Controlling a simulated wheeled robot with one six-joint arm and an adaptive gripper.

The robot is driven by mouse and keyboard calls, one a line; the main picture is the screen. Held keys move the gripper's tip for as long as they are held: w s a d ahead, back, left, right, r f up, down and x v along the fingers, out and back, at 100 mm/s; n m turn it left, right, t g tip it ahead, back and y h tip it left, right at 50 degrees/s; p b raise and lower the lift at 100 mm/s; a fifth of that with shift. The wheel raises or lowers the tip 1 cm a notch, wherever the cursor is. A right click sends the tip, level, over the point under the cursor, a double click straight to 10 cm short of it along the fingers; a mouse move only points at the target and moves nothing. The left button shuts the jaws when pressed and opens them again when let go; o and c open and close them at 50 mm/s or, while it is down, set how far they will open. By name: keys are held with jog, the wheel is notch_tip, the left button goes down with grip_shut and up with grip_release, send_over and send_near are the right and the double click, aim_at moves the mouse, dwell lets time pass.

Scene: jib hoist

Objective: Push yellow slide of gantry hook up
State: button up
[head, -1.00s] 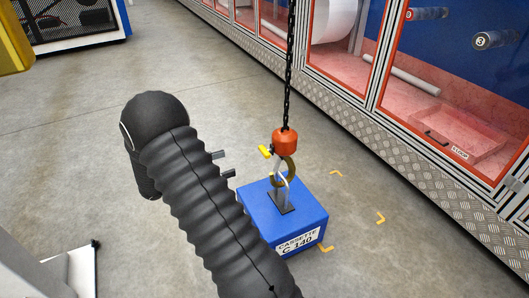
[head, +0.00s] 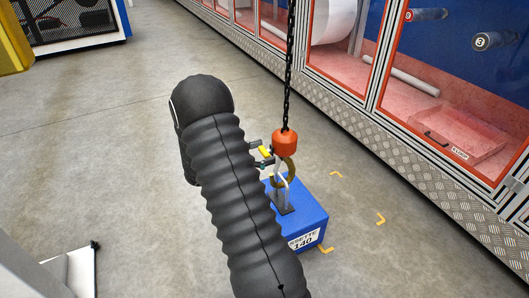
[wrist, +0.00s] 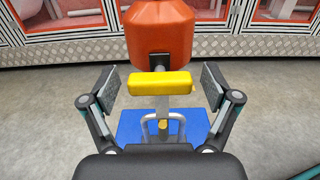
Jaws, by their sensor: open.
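The orange hook block (head: 285,142) hangs on a black chain, with the brass-coloured hook (head: 289,172) below it at the handle of the blue cassette (head: 305,217). The yellow slide (head: 265,152) sits on the left side of the hook block. In the wrist view the yellow slide (wrist: 159,83) lies level between my open fingers, with a gap on each side, below the orange block (wrist: 160,35). My gripper (wrist: 160,90) is open and holds nothing. In the head view its fingers (head: 260,154) are beside the slide; my arm hides the rest of the gripper and part of the cassette.
The cassette stands on the grey floor, with yellow corner marks (head: 380,218) to its right. A long cabinet with orange-framed windows (head: 450,130) and a tread-plate base (head: 400,150) runs along the right.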

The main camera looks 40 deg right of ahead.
aim_at(273, 141)
grip_shut()
notch_tip(273, 141, up, 4)
jog(key=shift+f+p, duration=0.25)
jog(key=shift+p, duration=0.95)
jog(key=shift+f, duration=0.1)
jog(key=shift+d, duration=0.1)
grip_release()
jog(key=v, duration=1.2)
